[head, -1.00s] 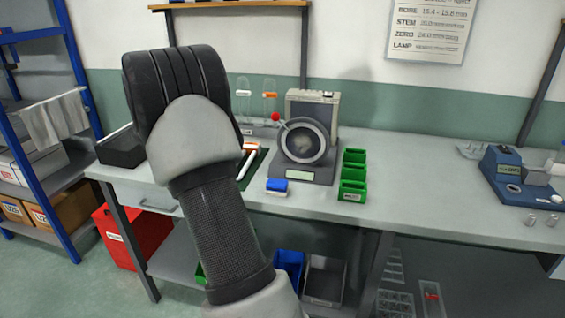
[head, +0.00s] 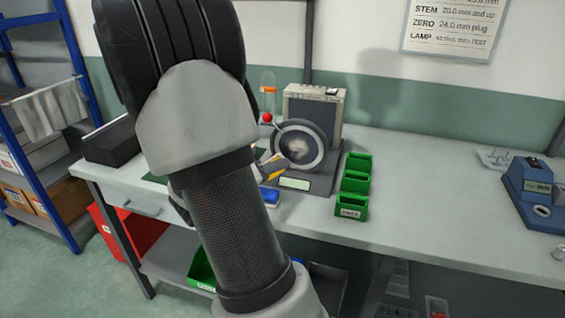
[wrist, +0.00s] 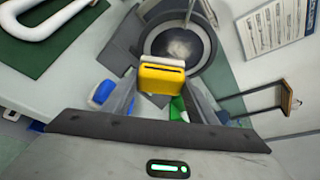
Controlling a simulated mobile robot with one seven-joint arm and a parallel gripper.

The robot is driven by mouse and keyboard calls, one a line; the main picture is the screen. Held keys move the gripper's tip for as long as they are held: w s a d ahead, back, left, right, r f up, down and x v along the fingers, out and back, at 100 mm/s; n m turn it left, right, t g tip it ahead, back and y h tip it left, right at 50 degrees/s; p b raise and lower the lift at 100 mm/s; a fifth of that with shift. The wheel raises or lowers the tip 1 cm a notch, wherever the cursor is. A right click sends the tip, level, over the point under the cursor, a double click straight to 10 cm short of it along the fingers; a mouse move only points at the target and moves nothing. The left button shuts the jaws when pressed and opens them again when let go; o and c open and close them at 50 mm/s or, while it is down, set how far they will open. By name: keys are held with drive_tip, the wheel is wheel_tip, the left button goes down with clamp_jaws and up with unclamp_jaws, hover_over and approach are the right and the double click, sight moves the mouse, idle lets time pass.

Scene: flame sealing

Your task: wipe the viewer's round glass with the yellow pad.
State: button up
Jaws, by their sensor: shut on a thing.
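The grey viewer (head: 314,106) stands on the bench with its dark-rimmed round glass (head: 298,147) facing me. A pale, cloudy smudge shows in the middle of the glass, which also shows in the wrist view (wrist: 178,43). My gripper (wrist: 160,82) is shut on the yellow pad (wrist: 162,77). The pad is just in front of the glass's lower rim in the wrist view; I cannot tell whether they touch. In the head view my forearm hides most of the gripper, and only its end shows at the glass's lower left.
A lever with a red knob (head: 267,118) sticks out at the viewer's upper left. A blue block (head: 269,196) lies before the viewer. Green bins (head: 353,182) stand close on its right. A blue device (head: 530,188) is farther right, with clear bench between.

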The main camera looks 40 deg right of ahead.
sight(280, 158)
drive_tip(key=shift+w+d, duration=0.2)
drive_tip(key=shift+d, duration=0.45)
drive_tip(key=shift+w+d+b, duration=0.15)
drive_tip(key=shift+w+d, duration=0.3)
drive_tip(key=shift+d, duration=0.4)
drive_tip(key=shift+w+d+b, duration=0.2)
drive_tip(key=shift+w+d, duration=0.2)
drive_tip(key=shift+d, duration=0.4)
drive_tip(key=shift+w+d+b, duration=0.15)
drive_tip(key=shift+w+d, duration=0.3)
drive_tip(key=shift+d, duration=0.4)
drive_tip(key=shift+w+d, duration=0.4)
drive_tip(key=shift+d, duration=0.35)
drive_tip(key=shift+s, duration=0.1)
drive_tip(key=shift+s+d+b, duration=0.15)
drive_tip(key=shift+s+d, duration=0.25)
drive_tip(key=shift+s, duration=0.45)
drive_tip(key=shift+s+d+b, duration=0.15)
drive_tip(key=shift+s+d, duration=0.2)
drive_tip(key=shift+s, duration=0.45)
drive_tip(key=shift+s+d+b, duration=0.2)
drive_tip(key=shift+s+d, duration=0.2)
drive_tip(key=shift+s, duration=0.25)
drive_tip(key=shift+s+d+b, duration=0.2)
drive_tip(key=shift+s+d, duration=0.2)
drive_tip(key=shift+s, duration=0.25)
drive_tip(key=shift+s+d, duration=0.15)
drive_tip(key=shift+s, duration=0.2)
